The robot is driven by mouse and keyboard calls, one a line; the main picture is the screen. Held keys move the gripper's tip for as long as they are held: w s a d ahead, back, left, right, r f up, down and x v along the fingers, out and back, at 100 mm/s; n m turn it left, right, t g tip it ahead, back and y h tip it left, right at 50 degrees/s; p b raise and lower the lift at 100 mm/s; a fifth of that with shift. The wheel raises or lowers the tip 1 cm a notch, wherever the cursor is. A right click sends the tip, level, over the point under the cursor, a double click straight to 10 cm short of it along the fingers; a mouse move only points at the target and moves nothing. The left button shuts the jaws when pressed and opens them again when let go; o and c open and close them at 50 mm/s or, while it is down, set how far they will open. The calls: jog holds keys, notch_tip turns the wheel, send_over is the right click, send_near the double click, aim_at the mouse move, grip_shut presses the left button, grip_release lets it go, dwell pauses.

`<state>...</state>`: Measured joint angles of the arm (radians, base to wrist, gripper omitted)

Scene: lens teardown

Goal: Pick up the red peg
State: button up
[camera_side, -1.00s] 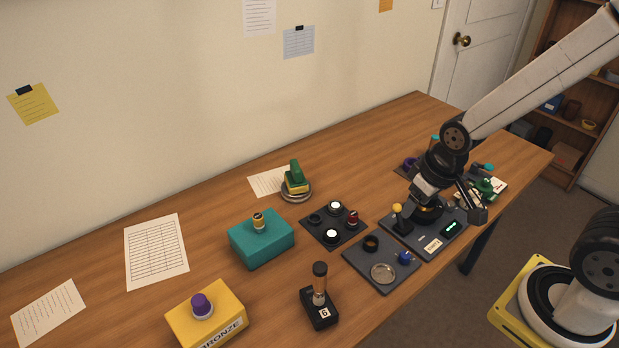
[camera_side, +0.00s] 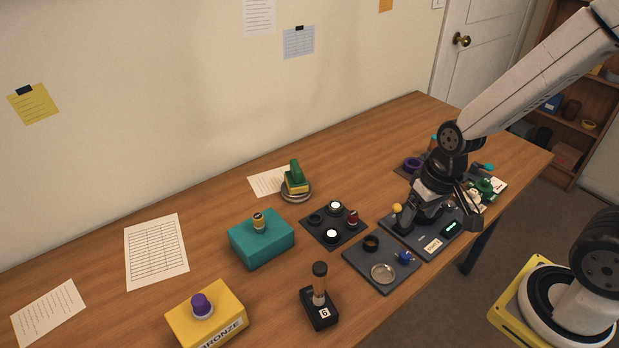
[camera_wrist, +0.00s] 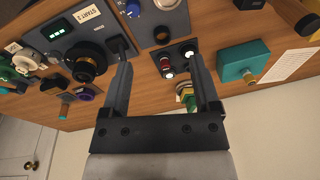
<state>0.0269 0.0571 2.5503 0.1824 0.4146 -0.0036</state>
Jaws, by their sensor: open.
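The red peg (camera_side: 353,217) stands on a small dark tray (camera_side: 319,234) near the middle of the table, at the tray's right side. In the wrist view the red peg (camera_wrist: 166,66) shows between my finger ends, farther off than they are. My gripper (camera_side: 412,222) is over the dark panel with the green display, to the right of the red peg and apart from it. In the wrist view my gripper (camera_wrist: 161,62) has its two fingers wide apart with nothing held between them.
The panel (camera_side: 422,252) has a yellow-topped lever (camera_side: 398,213) near my gripper. Another dark panel (camera_side: 379,284) has a blue knob (camera_side: 404,257). A teal box (camera_side: 262,245) stands left of the tray.

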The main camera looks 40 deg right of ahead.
jog(key=w+a+f+m+t+y, duration=0.1)
jog(key=a+f+m+y, duration=0.2)
jog(key=m, duration=0.5)
jog(key=w+a+f+m+y, duration=0.1)
jog(key=a+m+y, duration=0.3)
jog(key=m+y, duration=0.25)
jog(key=w+d+f+m+t+h, duration=0.2)
jog(key=w+d+m+t+h, duration=0.4)
jog(key=m, duration=0.9)
jog(key=w+d+t, duration=0.3)
jog(key=d+t, duration=0.1)
jog(key=d, duration=0.1)
jog(key=shift+w+d+f+m+t, duration=0.3)
jog(key=shift+w+m, duration=0.05)
jog(key=shift+w, duration=0.05)
jog(key=shift+f, duration=0.15)
send_near(353, 220)
jog(key=shift+w+f, duration=0.15)
jog(key=shift+w, duration=0.65)
jog(key=shift+w+f, duration=0.2)
jog(key=shift+w, duration=0.55)
jog(key=shift+w+a+f, duration=0.1)
jog(key=shift+w+f, duration=0.05)
jog(key=shift+w, duration=0.45)
